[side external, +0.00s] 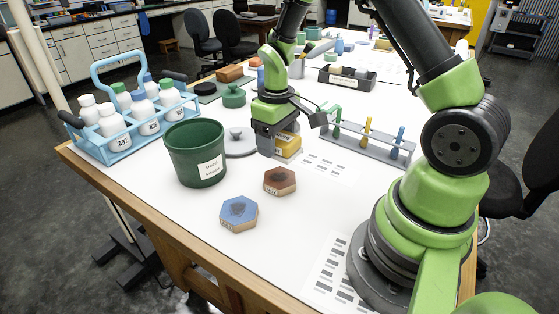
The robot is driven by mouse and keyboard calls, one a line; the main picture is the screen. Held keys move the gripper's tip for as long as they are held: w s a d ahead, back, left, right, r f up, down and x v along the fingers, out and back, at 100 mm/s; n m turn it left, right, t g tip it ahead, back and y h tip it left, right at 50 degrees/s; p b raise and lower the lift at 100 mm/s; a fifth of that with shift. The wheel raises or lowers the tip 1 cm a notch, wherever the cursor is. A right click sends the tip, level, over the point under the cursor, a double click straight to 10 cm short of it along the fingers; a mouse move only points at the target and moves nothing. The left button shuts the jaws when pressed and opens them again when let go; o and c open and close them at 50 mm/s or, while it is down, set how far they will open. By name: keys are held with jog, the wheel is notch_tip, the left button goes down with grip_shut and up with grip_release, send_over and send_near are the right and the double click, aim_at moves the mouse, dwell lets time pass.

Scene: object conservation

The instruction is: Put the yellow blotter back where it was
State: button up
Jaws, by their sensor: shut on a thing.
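A yellow block (288,146) with a wooden-coloured base, which looks like the yellow blotter, is between the fingers of my gripper (279,150). My gripper points down near the middle of the table and is shut on it. The gripper hides the left part of the block. I cannot tell whether the block touches the table or hangs just above it.
A dark green bin (197,153) stands left of my gripper, near a grey disc with a knob (240,142). A blue bottle carrier (133,125) is at the left edge. A grey rack (366,141) with coloured tools is to the right.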

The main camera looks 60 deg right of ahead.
jog(key=s+d, duration=0.8)
jog(key=d, duration=0.3)
send_over(329, 170)
notch_tip(329, 170, down, 4)
jog(key=shift+f, duration=2.55)
jog(key=o, duration=0.9)
jog(key=shift+f, duration=0.1)
jog(key=shift+c, duration=0.2)
